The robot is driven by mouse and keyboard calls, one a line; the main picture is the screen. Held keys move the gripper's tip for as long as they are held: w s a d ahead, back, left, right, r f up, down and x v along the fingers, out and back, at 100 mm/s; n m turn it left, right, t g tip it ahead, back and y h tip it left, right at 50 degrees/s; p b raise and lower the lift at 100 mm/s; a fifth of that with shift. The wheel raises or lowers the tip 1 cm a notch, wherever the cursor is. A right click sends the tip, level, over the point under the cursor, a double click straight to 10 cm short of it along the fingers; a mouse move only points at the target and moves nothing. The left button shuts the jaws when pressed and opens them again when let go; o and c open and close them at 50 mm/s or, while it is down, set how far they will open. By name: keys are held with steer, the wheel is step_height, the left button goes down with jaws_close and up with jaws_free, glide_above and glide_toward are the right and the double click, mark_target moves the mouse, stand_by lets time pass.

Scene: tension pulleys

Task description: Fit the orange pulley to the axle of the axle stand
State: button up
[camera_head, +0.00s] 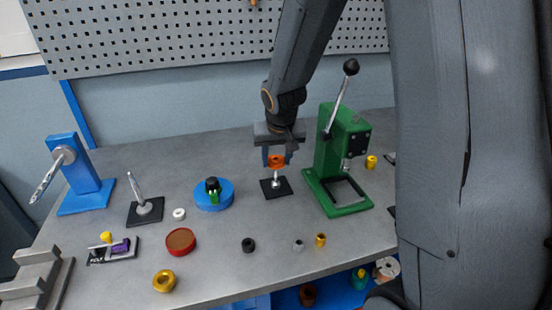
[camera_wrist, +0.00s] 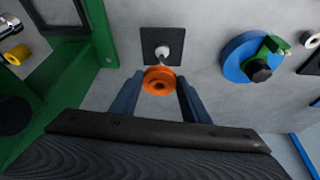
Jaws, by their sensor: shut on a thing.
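The orange pulley (camera_head: 276,162) is between the blue fingers of my gripper (camera_head: 275,158). My gripper is shut on it and holds it above the bench. The axle stand (camera_head: 268,187) is a small black square plate with a pale upright axle, just below the pulley. In the wrist view the stand (camera_wrist: 149,40) shows beyond the pulley, which partly covers the axle. I cannot tell whether the axle tip touches the pulley or enters its hole.
A green press (camera_head: 345,205) stands close to the right of my gripper. A blue round base (camera_head: 228,193) with a black and green piece is to the left. Small rings and bushes, including a black one (camera_head: 248,245), lie in front. A pegboard (camera_head: 180,35) is behind.

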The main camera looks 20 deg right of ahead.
mark_target(276, 181)
steer(key=shift+f, duration=0.2)
stand_by(0.3)
steer(key=shift+f+b, duration=1.35)
steer(key=shift+b, duration=0.2)
steer(key=shift+f, duration=0.2)
steer(key=shift+f+b, duration=1.15)
steer(key=shift+b, duration=0.25)
steer(key=shift+f+b, duration=0.3)
steer(key=shift+b, duration=0.05)
steer(key=shift+f+b, duration=0.4)
steer(key=shift+r, duration=0.1)
